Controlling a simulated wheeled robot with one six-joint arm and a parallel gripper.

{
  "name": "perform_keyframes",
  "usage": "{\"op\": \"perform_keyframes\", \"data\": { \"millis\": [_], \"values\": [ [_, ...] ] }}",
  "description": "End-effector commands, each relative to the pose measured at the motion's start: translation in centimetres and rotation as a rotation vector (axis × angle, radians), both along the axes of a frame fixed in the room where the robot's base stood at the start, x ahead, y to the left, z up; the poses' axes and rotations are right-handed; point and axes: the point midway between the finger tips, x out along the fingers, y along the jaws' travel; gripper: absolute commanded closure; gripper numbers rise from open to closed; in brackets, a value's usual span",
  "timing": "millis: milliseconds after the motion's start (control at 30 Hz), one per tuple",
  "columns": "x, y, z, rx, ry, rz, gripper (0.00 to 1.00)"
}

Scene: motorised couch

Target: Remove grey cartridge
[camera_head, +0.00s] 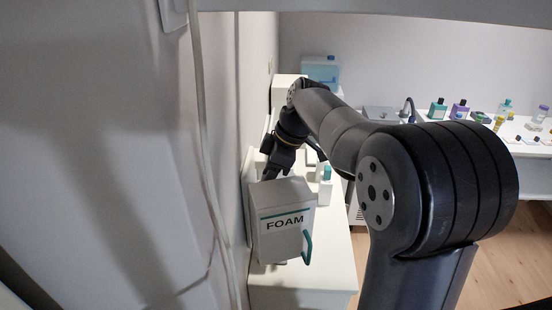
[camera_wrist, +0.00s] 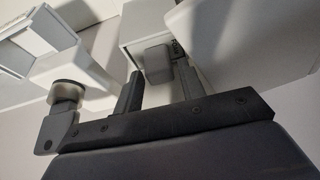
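In the wrist view a grey block with rounded edges (camera_wrist: 153,60), likely the grey cartridge, sticks out of a white housing (camera_wrist: 138,22). A small dark part with light markings (camera_wrist: 176,47) shows beside it. My gripper (camera_wrist: 159,76) is open, its two dark fingers pointing towards the block, one on each side of it in the picture. I see no clear contact. In the head view my gripper (camera_head: 272,172) is beside the wall, just above and behind the white box marked FOAM (camera_head: 284,238). I cannot make out the grey block there.
A small teal-capped bottle (camera_head: 325,190) stands close to my gripper. A hanging cable (camera_head: 204,130) runs down the left. A back table holds several bottles, including a purple one (camera_head: 459,110).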

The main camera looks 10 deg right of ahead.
Motion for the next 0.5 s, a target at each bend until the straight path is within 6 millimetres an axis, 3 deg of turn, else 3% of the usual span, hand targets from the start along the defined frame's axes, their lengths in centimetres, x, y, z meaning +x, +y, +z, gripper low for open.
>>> {"op": "perform_keyframes", "data": {
  "millis": [200, 500],
  "values": [
    [0.07, 0.53, -1.22, 0.0, 0.0, 0.0, 0.62],
    [0.1, 0.54, -1.31, 0.0, -0.001, 0.0, 0.65]
  ]
}}
